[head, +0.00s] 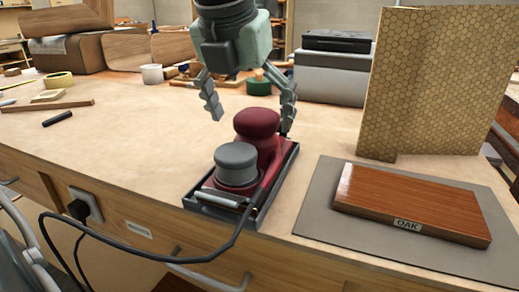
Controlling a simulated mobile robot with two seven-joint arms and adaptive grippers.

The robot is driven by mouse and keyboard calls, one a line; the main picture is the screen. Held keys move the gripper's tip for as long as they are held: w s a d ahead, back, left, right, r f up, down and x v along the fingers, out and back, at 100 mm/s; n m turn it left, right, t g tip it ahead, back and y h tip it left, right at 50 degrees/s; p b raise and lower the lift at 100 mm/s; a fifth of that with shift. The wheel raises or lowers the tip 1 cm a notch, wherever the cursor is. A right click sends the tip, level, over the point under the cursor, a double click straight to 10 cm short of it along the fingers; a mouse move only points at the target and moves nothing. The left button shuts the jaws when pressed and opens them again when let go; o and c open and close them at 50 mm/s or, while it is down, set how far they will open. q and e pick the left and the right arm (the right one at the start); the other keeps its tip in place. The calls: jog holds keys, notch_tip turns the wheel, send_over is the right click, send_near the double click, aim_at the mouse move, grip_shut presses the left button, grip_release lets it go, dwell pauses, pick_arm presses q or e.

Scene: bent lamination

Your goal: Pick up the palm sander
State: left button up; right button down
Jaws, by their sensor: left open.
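The palm sander (258,127) has a dark red body with a rounded top knob and a grey round knob in front. It sits in a dark shallow tray (272,198) near the bench's front edge. A black cord runs from it over the front edge. My left gripper (249,108) points down above and slightly behind the sander. Its fingers are spread, with one to the left of the red knob and one to its right. It appears empty. My right gripper is not in view.
A wooden block marked OAK (410,203) lies on a grey mat (330,224) at right. A tall honeycomb-patterned panel (422,85) stands behind it. The bench (120,140) left of the sander is mostly clear.

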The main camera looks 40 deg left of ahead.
aim_at(259, 132)
pick_arm(q)
jog(key=x, duration=0.5)
jog(key=shift+w+d+r+p, duration=0.1)
jog(key=shift+w+d+p, duration=0.05)
jog(key=shift+d+p, duration=0.15)
jog(key=c, duration=1.6)
jog(key=shift+w+r, duration=0.1)
jog(key=shift+r, duration=0.15)
jog(key=shift+c, duration=0.2)
